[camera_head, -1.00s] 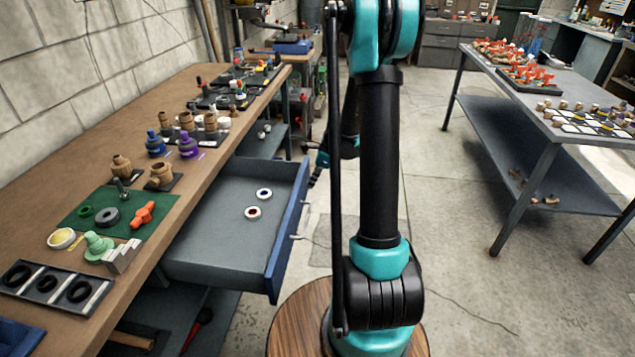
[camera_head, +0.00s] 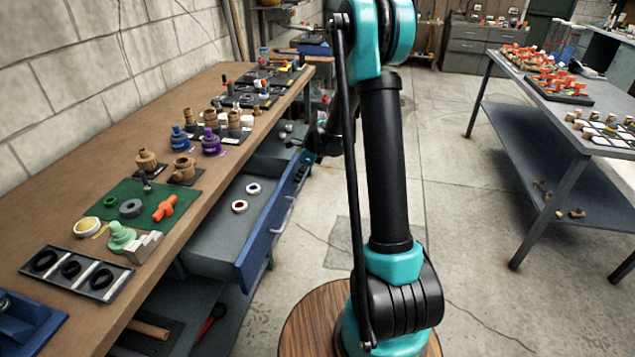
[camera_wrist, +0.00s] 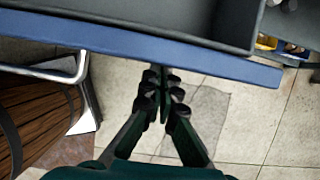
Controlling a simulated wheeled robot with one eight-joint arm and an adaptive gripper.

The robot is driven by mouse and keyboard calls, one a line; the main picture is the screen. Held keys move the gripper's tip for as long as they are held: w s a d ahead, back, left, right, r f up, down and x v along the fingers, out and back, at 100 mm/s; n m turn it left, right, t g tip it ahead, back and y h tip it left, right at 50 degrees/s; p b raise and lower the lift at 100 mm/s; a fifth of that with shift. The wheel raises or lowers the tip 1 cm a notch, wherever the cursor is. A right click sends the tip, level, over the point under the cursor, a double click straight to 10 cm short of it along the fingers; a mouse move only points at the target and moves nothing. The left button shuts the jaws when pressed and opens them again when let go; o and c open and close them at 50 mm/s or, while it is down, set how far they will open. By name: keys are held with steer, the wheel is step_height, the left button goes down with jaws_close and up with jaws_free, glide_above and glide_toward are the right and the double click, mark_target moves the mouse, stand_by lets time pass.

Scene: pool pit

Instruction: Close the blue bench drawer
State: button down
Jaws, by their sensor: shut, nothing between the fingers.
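The drawer (camera_head: 215,240) of the bench is partly open. Its blue front (camera_head: 262,240) stands out from the bench side, with a metal handle (camera_head: 284,213) on its outer face. Two small rings, one with a blue centre (camera_head: 253,188) and one with a red centre (camera_head: 239,206), lie inside. My gripper (camera_wrist: 160,75) is shut and empty. In the wrist view its fingertips meet the outer side of the blue front (camera_wrist: 205,62), right of the handle (camera_wrist: 75,72). In the head view the gripper is mostly hidden at the front's far end; contact is hard to confirm.
The wooden bench top (camera_head: 60,215) holds fittings, a green mat (camera_head: 128,200) and a black tray (camera_head: 75,275). A lower shelf lies under the drawer. A second table (camera_head: 590,130) stands at right. The floor between (camera_head: 450,200) is clear.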

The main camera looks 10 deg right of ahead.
steer(key=w+a, duration=0.2)
steer(key=a, duration=0.3)
steer(key=w+a, duration=0.2)
steer(key=a, duration=0.4)
steer(key=w+a, duration=0.3)
steer(key=a, duration=0.3)
steer(key=shift+w+a+r, duration=0.1)
steer(key=shift+a, duration=0.05)
